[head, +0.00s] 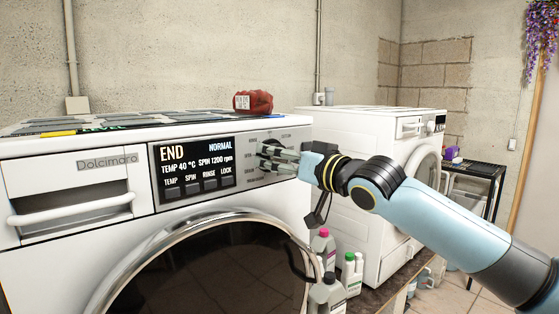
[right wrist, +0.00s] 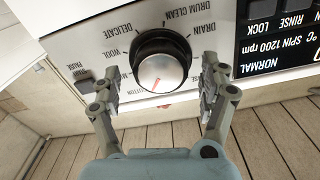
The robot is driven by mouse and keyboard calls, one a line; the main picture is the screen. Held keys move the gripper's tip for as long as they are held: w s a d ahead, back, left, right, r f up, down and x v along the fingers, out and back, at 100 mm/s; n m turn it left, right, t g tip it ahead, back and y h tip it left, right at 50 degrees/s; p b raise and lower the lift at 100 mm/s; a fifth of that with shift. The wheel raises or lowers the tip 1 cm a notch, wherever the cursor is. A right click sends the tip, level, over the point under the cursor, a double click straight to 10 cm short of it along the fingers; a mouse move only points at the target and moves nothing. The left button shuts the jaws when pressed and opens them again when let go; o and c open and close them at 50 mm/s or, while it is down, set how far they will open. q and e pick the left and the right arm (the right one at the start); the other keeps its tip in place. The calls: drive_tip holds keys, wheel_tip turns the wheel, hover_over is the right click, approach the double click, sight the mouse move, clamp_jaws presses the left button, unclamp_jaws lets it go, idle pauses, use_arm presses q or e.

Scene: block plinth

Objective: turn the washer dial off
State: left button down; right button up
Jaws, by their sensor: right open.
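The washer (head: 146,166) has a lit display (head: 195,167) reading END, NORMAL, TEMP 40 °C and SPIN 1200 rpm. The black dial with a silver face (right wrist: 161,68) shows in the right wrist view, with labels such as DRAIN, DELICATE and WOOL around it. A red mark is on its lower edge in that view. My right gripper (head: 272,158) is open at the panel, right of the display, and mostly hides the dial in the head view. Its fingers stand on either side of the dial, with gaps visible. My left gripper is not in view.
A red object with a white label (head: 254,102) lies on the washer top. A second white machine (head: 372,155) stands to the right. Several bottles (head: 332,285) stand in front of it, below my right arm. A dark wire rack (head: 475,172) is farther right.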

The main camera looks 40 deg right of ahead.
drive_tip(key=shift+w, duration=0.45)
drive_tip(key=c, duration=1.2)
drive_tip(key=shift+n, duration=0.3)
drive_tip(key=shift+a+n, duration=0.15)
drive_tip(key=shift+n, duration=3.45)
